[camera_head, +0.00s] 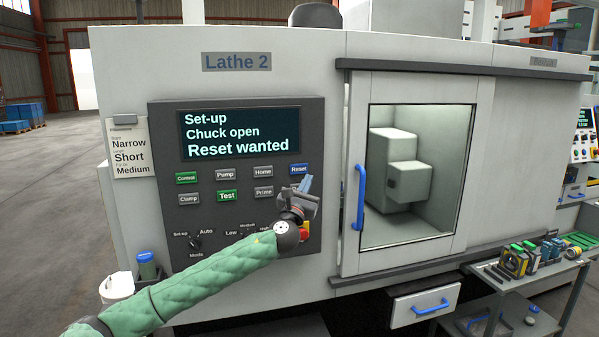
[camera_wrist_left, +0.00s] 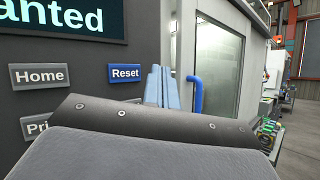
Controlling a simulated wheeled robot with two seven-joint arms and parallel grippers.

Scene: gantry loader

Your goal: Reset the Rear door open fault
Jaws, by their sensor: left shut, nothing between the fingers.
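The lathe's control panel (camera_head: 165,235) carries a screen (camera_head: 238,133) reading "Set-up", "Chuck open" and "Reset wanted". The blue Reset button (camera_head: 299,169) is at the panel's upper right, and it also shows in the left wrist view (camera_wrist_left: 125,73). My left gripper (camera_head: 306,184) is shut and empty, just below and right of the Reset button. In the left wrist view its light-blue fingers (camera_wrist_left: 162,88) stand to the right of the button; I cannot tell whether they touch the panel. My right gripper is not in view.
Home (camera_head: 263,172), Pump (camera_head: 225,174) and Test (camera_head: 227,196) buttons sit nearby. A mode knob (camera_head: 195,243) is lower left. The lathe door (camera_head: 352,120) with a blue handle (camera_head: 359,197) is right of the panel. A cart (camera_head: 500,285) with tools stands at the right.

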